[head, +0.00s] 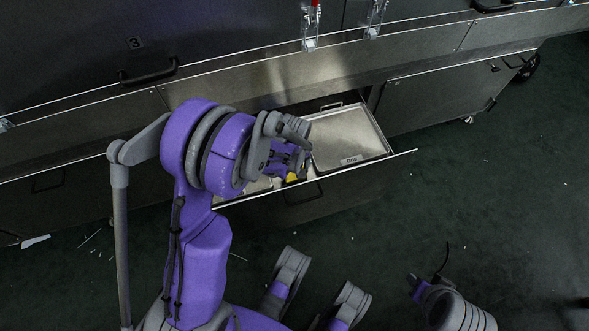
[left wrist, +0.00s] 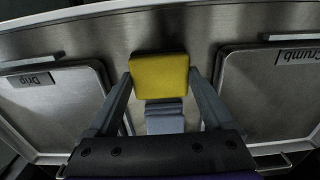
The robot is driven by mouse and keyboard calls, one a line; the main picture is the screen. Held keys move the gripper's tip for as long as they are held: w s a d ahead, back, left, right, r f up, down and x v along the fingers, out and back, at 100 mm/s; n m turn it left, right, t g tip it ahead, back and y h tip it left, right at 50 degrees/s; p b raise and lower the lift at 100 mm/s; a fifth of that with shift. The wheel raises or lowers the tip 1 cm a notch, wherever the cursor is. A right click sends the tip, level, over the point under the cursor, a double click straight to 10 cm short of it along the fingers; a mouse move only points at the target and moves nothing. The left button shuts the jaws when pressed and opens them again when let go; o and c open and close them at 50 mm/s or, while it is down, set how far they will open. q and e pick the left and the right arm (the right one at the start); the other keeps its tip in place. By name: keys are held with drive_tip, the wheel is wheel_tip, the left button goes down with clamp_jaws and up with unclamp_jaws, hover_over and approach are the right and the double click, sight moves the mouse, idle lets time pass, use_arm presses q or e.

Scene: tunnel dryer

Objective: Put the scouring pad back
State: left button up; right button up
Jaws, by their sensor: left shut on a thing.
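The yellow scouring pad (left wrist: 159,76) is between the two fingers of my left gripper (left wrist: 160,88) in the left wrist view, and the gripper is shut on it. The pad is over the middle of an open drawer (head: 335,185), between two metal trays. In the head view only a small yellow part of the pad (head: 292,178) shows beside my left gripper (head: 298,166); my arm hides the rest. I cannot tell whether the pad touches the drawer floor.
A tray labelled Drip (head: 348,138) lies in the drawer; a tray labelled Crumb (left wrist: 270,90) is on the other side in the wrist view. A grey-blue layered thing (left wrist: 165,118) lies between them. The cabinet front (head: 440,95) rises behind the drawer.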

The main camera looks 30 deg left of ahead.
use_arm(q)
drive_tip(key=shift+f, duration=0.2)
drive_tip(key=o, duration=1.3)
drive_tip(key=shift+o, duration=0.2)
drive_tip(key=shift+r, duration=0.1)
